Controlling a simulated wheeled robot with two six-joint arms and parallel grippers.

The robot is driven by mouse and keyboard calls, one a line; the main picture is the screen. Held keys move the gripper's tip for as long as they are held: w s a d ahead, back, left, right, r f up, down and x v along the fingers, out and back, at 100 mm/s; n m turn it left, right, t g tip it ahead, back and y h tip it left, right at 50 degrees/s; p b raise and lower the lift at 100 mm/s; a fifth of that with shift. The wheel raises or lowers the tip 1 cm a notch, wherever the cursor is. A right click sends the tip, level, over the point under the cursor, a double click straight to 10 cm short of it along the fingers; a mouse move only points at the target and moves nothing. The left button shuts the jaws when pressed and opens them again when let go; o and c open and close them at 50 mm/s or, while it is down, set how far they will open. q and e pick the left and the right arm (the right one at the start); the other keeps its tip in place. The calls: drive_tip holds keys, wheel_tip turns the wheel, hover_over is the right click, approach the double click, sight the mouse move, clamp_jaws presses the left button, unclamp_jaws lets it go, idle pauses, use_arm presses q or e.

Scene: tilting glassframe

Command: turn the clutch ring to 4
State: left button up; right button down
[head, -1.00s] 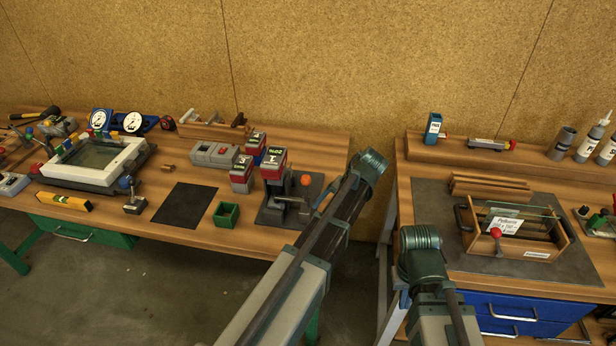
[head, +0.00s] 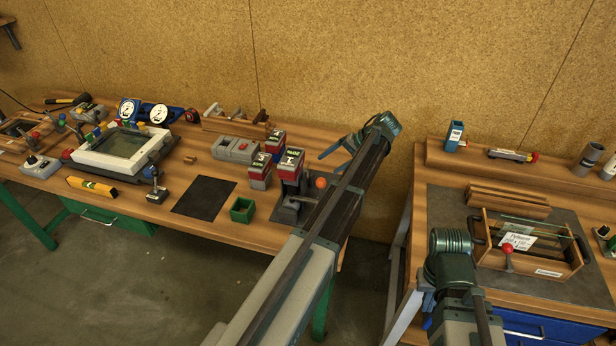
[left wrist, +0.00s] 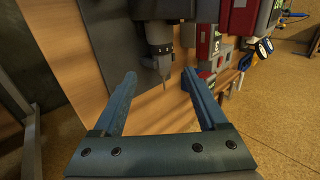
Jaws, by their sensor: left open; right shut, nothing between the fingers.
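A grey and black power tool with a tapered nose and thin bit shows in the left wrist view (left wrist: 160,52), at the top centre. Its ring marks are too small to read, so I cannot tell the clutch setting. My left gripper (left wrist: 160,78) is open and empty, its blue fingers below and either side of the tool's nose, not visibly touching it. In the head view the left gripper (head: 334,148) points left, close to the red and grey blocks. My right gripper (head: 427,322) is mostly hidden behind its own arm, shut and empty, by the gap between benches.
A green box (head: 242,210) and black mat (head: 204,197) lie left. A wooden glass frame (head: 530,247) sits on the right bench (head: 425,172).

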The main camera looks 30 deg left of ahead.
use_arm(q)
drive_tip(key=b+x, duration=0.9)
drive_tip(key=x, duration=0.3)
drive_tip(key=shift+f, duration=0.2)
drive_tip(key=shift+b+x, duration=0.65)
drive_tip(key=shift+x, duration=0.1)
drive_tip(key=shift+a+r, duration=0.1)
drive_tip(key=shift+a, duration=0.05)
drive_tip(key=shift+c, duration=0.2)
drive_tip(key=c, duration=1.1)
drive_tip(key=shift+o, duration=0.2)
drive_tip(key=shift+f+y+b, duration=0.3)
drive_tip(key=shift+b, duration=0.45)
drive_tip(key=y+b, duration=0.1)
drive_tip(key=b, duration=0.1)
drive_tip(key=y+b, duration=0.1)
drive_tip(key=b, duration=0.2)
drive_tip(key=g+y+b, duration=0.1)
drive_tip(key=y+b, duration=0.1)
drive_tip(key=shift+d+f, duration=0.3)
drive_tip(key=shift+f, duration=0.1)
drive_tip(key=shift+r+y+b, duration=0.2)
drive_tip(key=shift+y+b, duration=0.4)
drive_tip(key=shift+b, duration=0.4)
